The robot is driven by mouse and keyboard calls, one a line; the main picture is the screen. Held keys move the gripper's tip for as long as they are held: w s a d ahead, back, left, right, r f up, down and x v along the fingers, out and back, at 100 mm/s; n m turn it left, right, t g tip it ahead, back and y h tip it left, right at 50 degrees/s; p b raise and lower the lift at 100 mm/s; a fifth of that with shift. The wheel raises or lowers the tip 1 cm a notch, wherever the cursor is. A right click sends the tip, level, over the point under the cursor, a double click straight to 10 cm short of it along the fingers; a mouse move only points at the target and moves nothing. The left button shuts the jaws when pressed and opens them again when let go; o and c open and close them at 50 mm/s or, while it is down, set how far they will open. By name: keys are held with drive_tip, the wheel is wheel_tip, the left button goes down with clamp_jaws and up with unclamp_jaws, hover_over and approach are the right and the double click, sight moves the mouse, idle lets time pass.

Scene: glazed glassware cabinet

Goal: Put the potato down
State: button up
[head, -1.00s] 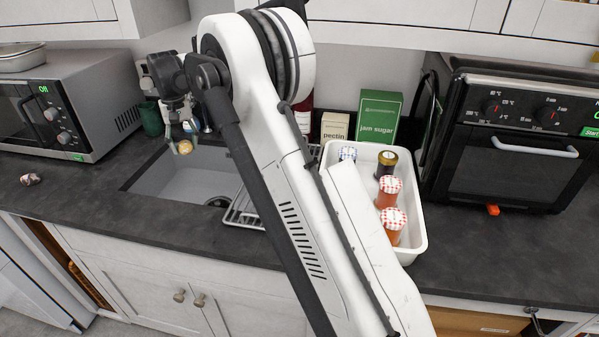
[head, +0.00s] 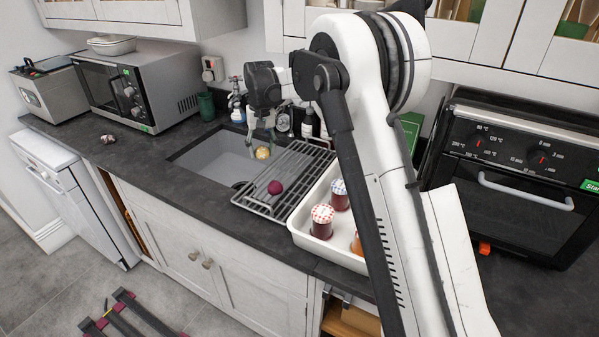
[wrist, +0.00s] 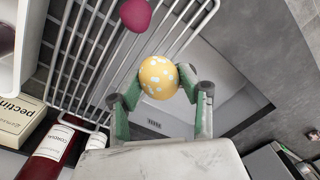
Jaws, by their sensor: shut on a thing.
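The potato (head: 262,153) is a yellow round thing with pale spots, also seen in the wrist view (wrist: 158,77). My gripper (head: 260,142) is shut on it, with one green-padded finger on each side in the wrist view (wrist: 160,88). It holds the potato over the right part of the sink (head: 205,158), close to the left edge of the wire drying rack (head: 292,168). The potato's height above the sink and rack is hard to tell.
A dark red round item (head: 275,187) lies on the rack; it shows in the wrist view too (wrist: 135,14). A white tray (head: 298,222) with jars stands right of the rack. Bottles (head: 308,124) stand behind. Bare rack bars surround the red item.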

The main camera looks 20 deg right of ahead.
drive_tip(key=p, duration=0.2)
hover_over(292, 174)
wheel_tip(292, 174, down, 6)
drive_tip(key=shift+s+f, duration=0.1)
drive_tip(key=shift+s, duration=0.05)
drive_tip(key=shift+f, duration=1.95)
drive_tip(key=shift+f, duration=0.1)
drive_tip(key=shift+f, duration=0.15)
drive_tip(key=o, duration=1.2)
